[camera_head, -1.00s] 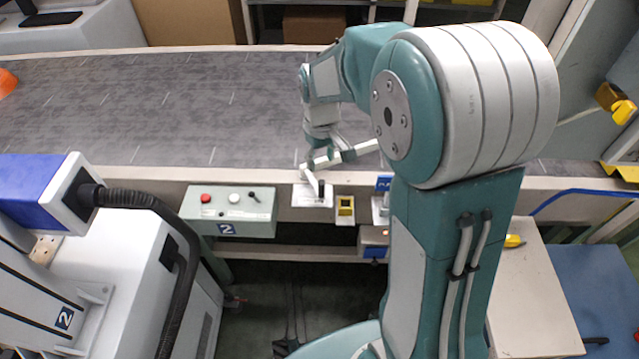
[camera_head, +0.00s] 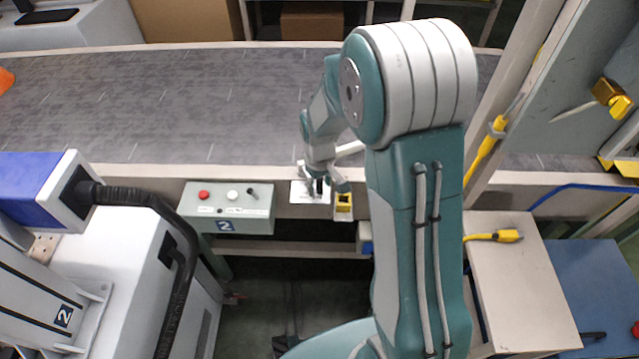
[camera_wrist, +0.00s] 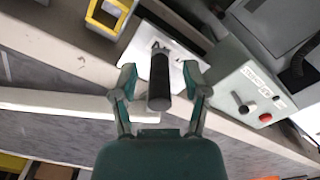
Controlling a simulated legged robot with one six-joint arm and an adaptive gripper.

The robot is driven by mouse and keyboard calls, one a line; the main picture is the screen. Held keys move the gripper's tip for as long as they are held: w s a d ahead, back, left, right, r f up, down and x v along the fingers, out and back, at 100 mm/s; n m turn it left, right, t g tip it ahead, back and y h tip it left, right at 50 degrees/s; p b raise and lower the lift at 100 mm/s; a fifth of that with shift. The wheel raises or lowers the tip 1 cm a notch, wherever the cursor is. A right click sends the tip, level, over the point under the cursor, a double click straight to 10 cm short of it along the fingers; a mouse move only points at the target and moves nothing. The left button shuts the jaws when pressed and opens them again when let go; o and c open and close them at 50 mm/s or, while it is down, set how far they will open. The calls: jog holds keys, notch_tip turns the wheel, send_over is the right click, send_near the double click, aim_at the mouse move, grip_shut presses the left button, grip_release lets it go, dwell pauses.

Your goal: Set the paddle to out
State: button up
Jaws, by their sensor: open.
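A dark cylindrical handle, seemingly the paddle's lever (camera_wrist: 159,82), stands out from a white plate (camera_wrist: 143,50) on the conveyor's near rail. The plate also shows in the head view (camera_head: 300,196). My gripper (camera_wrist: 160,76) is open, with one finger on each side of the handle and a visible gap at each side. In the head view, my gripper (camera_head: 320,180) is over the plate and partly hides it. A pale bar (camera_wrist: 60,102) lies along the belt edge, its end hidden behind my gripper. Any in or out marking is unreadable.
A grey control box (camera_head: 228,208) with red and white buttons is left of the plate. A yellow-framed fixture (camera_head: 343,206) is close on its right. The grey belt (camera_head: 150,110) lies behind the rail. An orange object (camera_head: 5,80) is at far left.

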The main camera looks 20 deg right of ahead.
grip_shut()
jog(key=a+m, duration=0.2)
jog(key=m, duration=0.1)
jog(key=shift+a, duration=0.35)
jog(key=shift+w+a+m, duration=0.15)
jog(key=shift+a+m, duration=0.45)
jog(key=shift+a, duration=0.6)
grip_release()
jog(key=shift+a, duration=0.2)
